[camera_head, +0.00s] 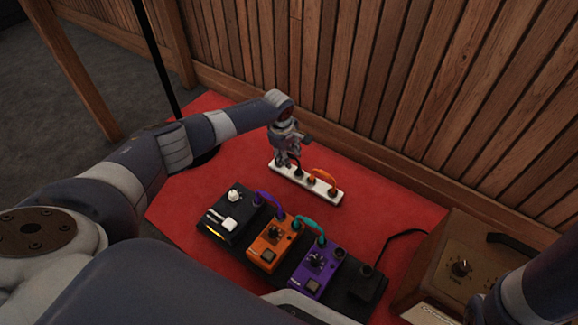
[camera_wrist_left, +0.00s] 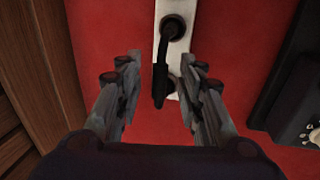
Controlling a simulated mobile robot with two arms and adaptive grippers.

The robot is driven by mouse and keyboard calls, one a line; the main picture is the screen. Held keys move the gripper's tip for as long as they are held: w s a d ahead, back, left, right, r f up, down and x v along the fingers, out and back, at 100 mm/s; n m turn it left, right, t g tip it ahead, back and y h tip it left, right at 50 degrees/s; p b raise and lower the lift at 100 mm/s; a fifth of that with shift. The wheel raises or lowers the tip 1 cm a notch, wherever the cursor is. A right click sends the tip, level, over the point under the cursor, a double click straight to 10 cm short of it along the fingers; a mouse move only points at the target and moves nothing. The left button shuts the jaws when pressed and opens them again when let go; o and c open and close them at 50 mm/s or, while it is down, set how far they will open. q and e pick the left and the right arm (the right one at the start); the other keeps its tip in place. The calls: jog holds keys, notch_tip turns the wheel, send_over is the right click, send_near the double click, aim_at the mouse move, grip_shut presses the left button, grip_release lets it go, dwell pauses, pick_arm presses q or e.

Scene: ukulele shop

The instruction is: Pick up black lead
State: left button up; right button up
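The black lead (camera_wrist_left: 164,62) is a short dark patch lead at the end of a white strip (camera_head: 285,174) on a red mat. In the left wrist view it runs from a round socket toward the gripper. My left gripper (camera_head: 286,160) is just above that end of the strip in the head view. In the left wrist view the left gripper (camera_wrist_left: 162,72) is open, one finger on each side of the lead, with gaps between. In the head view the gripper largely hides the lead. My right gripper is out of view; only part of that arm shows.
An orange lead (camera_head: 324,174) is plugged into the same strip. A wooden amplifier (camera_head: 440,262) stands at right. A slatted wooden wall (camera_head: 330,80) rises behind.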

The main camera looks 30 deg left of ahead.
pick_arm(q)
jog(key=shift+w+f, duration=0.1)
jog(key=shift+f, duration=0.1)
grip_shut()
dwell(0.3)
